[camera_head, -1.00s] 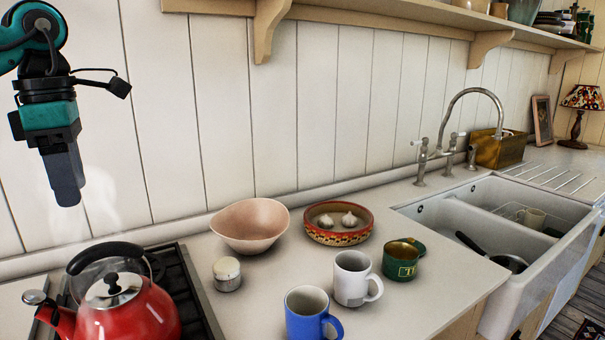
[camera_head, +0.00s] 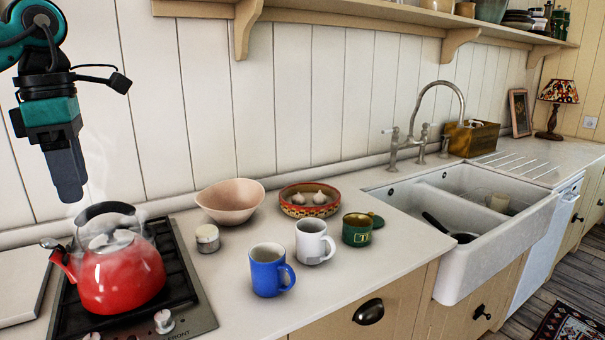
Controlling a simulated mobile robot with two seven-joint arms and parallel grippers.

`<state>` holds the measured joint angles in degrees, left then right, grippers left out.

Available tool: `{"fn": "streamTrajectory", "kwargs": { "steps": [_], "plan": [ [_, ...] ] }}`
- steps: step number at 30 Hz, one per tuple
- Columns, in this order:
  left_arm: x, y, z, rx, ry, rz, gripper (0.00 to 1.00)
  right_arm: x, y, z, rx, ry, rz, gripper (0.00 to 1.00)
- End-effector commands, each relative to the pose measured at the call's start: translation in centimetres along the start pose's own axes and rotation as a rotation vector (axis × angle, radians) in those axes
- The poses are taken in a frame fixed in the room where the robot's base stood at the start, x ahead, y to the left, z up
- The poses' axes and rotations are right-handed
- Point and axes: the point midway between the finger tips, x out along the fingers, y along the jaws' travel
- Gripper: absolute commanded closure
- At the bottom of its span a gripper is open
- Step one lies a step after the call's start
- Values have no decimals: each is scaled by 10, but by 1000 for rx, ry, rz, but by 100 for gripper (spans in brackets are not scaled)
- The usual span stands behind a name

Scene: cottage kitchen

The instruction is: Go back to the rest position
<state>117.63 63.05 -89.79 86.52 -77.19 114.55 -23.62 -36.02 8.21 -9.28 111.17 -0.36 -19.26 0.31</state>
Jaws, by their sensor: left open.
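My left gripper (camera_head: 69,186) hangs pointing down at the upper left, in the air above the stove and in front of the white plank wall. It holds nothing; its fingers show edge-on. It is above and left of the red kettle (camera_head: 118,275), apart from it. My right gripper is not in view.
The kettle stands steaming on the black hob (camera_head: 180,282). On the counter are a pink bowl (camera_head: 230,203), a patterned dish (camera_head: 310,207) with garlic, a lidded jar (camera_head: 207,239), and blue (camera_head: 266,272), white (camera_head: 309,243) and green (camera_head: 356,231) mugs. A white sink (camera_head: 477,262) lies right.

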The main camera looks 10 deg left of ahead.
Motion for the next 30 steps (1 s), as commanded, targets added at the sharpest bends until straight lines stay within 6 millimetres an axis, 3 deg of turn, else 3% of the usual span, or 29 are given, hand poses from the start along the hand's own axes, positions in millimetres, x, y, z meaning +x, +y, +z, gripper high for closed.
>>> {"fn": "streamTrajectory", "kwargs": {
  "steps": [1, 8, 11, 16, 21, 24, 30],
  "plan": [
    [16, -7, 21, 38, -21, -33, 42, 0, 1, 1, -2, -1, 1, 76],
    [67, -44, 97, 141, -175, -188, 42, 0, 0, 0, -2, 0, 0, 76],
    [93, -72, 134, 175, -267, -298, 42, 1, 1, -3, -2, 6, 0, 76],
    [130, -137, 195, 174, -457, -560, 42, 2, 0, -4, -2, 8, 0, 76],
    [145, -198, 240, 72, -646, -865, 42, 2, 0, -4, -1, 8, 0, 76],
    [147, -225, 260, -37, -748, -1052, 42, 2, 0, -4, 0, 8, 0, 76],
    [146, -248, 287, -369, -918, -1415, 42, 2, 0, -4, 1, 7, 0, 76]
  ]
}}
